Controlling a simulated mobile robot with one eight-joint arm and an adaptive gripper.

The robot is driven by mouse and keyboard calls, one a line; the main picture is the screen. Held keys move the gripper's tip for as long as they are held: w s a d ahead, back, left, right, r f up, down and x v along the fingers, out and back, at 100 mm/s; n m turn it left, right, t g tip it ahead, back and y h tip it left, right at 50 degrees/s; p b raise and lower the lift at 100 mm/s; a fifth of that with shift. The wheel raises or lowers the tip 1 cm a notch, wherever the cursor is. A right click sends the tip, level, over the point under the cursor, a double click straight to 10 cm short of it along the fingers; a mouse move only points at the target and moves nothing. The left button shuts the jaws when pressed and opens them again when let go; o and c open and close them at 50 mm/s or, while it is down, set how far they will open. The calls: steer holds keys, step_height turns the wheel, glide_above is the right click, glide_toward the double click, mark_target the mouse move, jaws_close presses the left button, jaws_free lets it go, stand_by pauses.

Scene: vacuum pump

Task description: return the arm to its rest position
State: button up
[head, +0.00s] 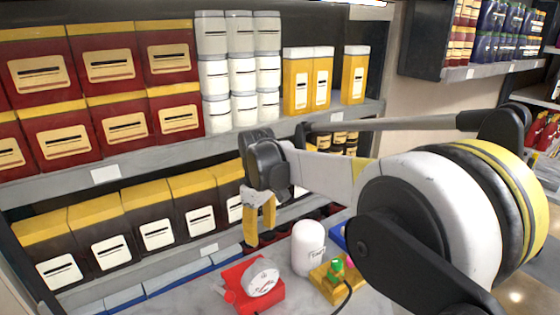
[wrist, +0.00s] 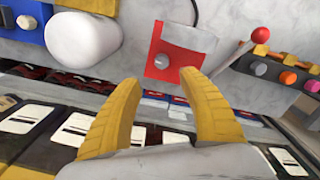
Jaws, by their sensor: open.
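My arm reaches from the right of the head view across the middle. My gripper (head: 260,222) has yellow fingers that point down between the shelf and the table. In the wrist view my gripper (wrist: 165,95) shows two yellow fingers spread apart with nothing between them. A red box with a round dial gauge (head: 262,280) stands close below and beside the fingers in the head view. The same red box (wrist: 160,62) lies beyond the fingertips in the wrist view, apart from them.
A white canister (head: 308,248) and a yellow box with a green button (head: 335,277) stand on the grey table (head: 205,295). The wrist view also shows a red-knobbed lever (wrist: 260,34) and a box with coloured knobs (wrist: 285,72). Stocked shelves (head: 130,175) line the back.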

steer(key=s+d+r+m+t+b, duration=0.1)
steer(key=s+d+r+m+t, duration=0.15)
steer(key=s+d+r, duration=0.4)
steer(key=s+d+r+m+t, duration=0.1)
steer(key=s+d+m, duration=0.2)
steer(key=d, duration=0.6)
steer(key=s+d+f+m+t, duration=0.1)
steer(key=s+d+f+m, duration=0.1)
steer(key=s+d, duration=0.4)
steer(key=s+d+f+m+t+b, duration=0.1)
steer(key=s+d+f+m+t, duration=0.1)
steer(key=s, duration=0.7)
steer(key=d+f+m, duration=0.1)
steer(key=d+m, duration=0.1)
steer(key=d, duration=0.1)
steer(key=shift+d+f+m, duration=0.15)
steer(key=shift+d+m, duration=0.2)
steer(key=shift+d, duration=0.05)
